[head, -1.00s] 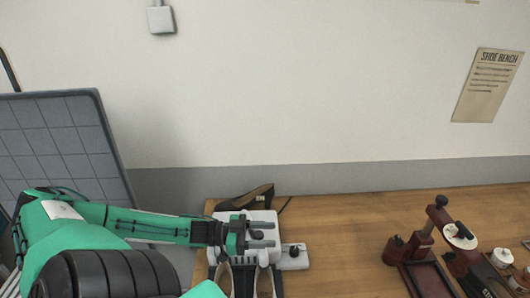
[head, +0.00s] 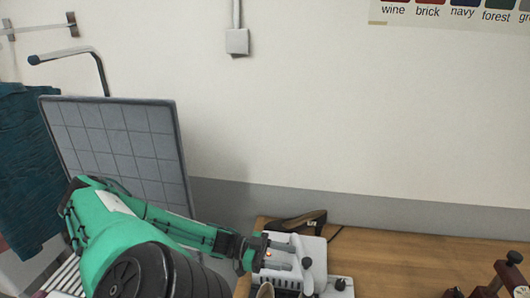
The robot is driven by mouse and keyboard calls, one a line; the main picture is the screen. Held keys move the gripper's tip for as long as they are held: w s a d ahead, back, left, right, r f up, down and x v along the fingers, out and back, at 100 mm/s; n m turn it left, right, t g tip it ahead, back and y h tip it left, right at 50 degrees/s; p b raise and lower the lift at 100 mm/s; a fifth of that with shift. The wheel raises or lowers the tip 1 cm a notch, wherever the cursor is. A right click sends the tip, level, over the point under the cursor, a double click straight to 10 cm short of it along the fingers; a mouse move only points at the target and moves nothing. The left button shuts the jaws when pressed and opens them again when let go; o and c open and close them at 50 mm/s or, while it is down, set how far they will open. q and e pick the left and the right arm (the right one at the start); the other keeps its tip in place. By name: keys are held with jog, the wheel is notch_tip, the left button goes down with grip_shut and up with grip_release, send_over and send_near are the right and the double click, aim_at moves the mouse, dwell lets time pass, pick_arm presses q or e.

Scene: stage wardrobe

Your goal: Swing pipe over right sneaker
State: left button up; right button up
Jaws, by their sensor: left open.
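My left gripper (head: 288,256) is open, its two grey fingers pointing right over a white unit (head: 313,246) on the wooden bench. A dark round knob (head: 307,262) on a pale upright piece stands just right of the fingertips; I cannot tell whether they touch, or whether this is part of the pipe. A second sneaker cannot be made out. My right gripper is not in view.
A dark shoe-like item (head: 297,222) lies behind the white unit. A small white block with a black knob (head: 340,284) sits to its right. A dark red stand (head: 507,275) is at far right. The bench (head: 400,262) between is largely clear. A grey gridded panel (head: 120,140) stands behind my left arm.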

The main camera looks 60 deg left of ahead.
pick_arm(q)
jog(key=shift+v, duration=2.75)
